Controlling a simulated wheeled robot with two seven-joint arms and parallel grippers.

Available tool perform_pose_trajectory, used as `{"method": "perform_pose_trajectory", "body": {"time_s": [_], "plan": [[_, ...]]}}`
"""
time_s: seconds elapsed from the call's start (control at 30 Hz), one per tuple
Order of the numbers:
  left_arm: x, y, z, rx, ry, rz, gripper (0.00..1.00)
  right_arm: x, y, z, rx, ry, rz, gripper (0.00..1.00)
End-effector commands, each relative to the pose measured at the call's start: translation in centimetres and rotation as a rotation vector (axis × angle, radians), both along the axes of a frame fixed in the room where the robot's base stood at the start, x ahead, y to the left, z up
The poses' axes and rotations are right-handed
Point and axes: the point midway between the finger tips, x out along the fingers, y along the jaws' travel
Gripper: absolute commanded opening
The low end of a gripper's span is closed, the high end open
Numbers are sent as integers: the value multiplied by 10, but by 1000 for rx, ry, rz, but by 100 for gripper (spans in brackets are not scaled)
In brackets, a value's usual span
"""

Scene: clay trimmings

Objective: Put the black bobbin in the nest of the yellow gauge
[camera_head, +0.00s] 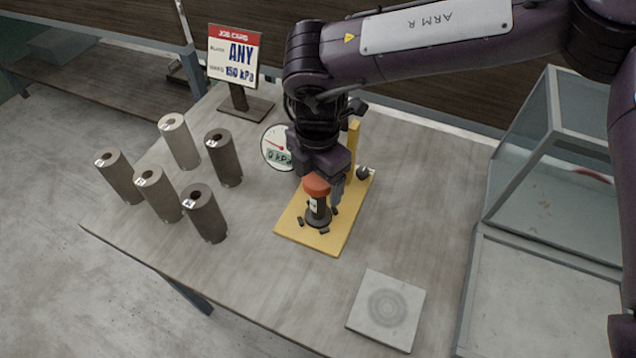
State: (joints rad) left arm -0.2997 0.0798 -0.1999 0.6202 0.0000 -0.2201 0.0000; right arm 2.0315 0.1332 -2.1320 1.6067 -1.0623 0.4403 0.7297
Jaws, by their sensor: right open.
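The black bobbin (318,217) stands upright on the base of the yellow gauge (338,238), among small black prongs. It has a wide dark foot, a pale label and an orange-red top (316,186); I cannot tell whether the top is part of it. I cannot tell whether the bobbin is fully seated in the nest. My right gripper (320,186) is open, pointing down around the orange-red top. One finger shows to its right; the other is mostly hidden. The gauge's round dial (277,146) reads 0 kPa. My left gripper is not in view.
Several grey and brown cylinders (180,141) stand upright on the table's left. A job card (233,56) on a stand reads "ANY" and "150 kPa". A square pale tile (387,309) lies front right. A clear-sided case (553,150) stands at the right. Bare table surrounds the gauge's front.

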Motion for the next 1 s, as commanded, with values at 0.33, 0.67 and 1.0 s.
{"method": "perform_pose_trajectory", "body": {"time_s": [0.33,0.67,1.0], "plan": [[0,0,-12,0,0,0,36,0,0,52,0,-1,1,75],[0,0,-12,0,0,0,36,0,0,60,0,1,1,75],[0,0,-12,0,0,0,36,0,0,60,0,1,1,75]]}}
